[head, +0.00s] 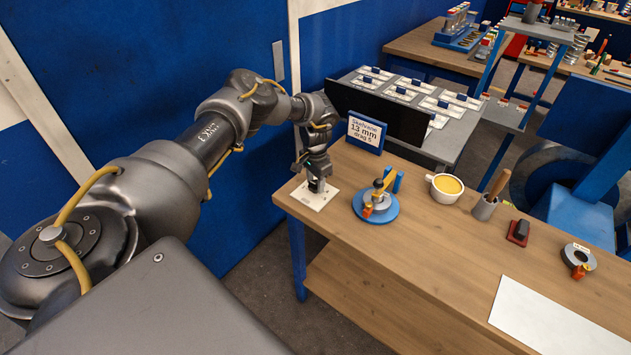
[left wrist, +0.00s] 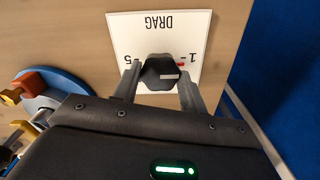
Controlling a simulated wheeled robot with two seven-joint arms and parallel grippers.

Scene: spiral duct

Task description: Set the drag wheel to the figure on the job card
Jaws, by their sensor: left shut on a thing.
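The job card (head: 367,132) stands at the back of the bench and reads "Skelvrane 13 mm drag 5". The drag wheel (left wrist: 160,70) is a dark knob on a white plate (head: 316,196) at the bench's left corner. In the left wrist view the plate reads DRAG upside down, with 5 left of the knob and 1 right of it. A red mark lies by the 1, and a pale bar on the knob lies toward that side. My left gripper (left wrist: 158,88) is shut on the wheel, one finger each side. In the head view it hides most of the wheel. My right gripper is out of view.
A blue round base with a yellow-and-grey device (head: 376,206) stands right of the plate. A cup of yellow liquid (head: 445,187), a pot with a wooden handle (head: 487,205) and a white sheet (head: 555,318) are further right. A black panel (head: 375,112) rises behind the card.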

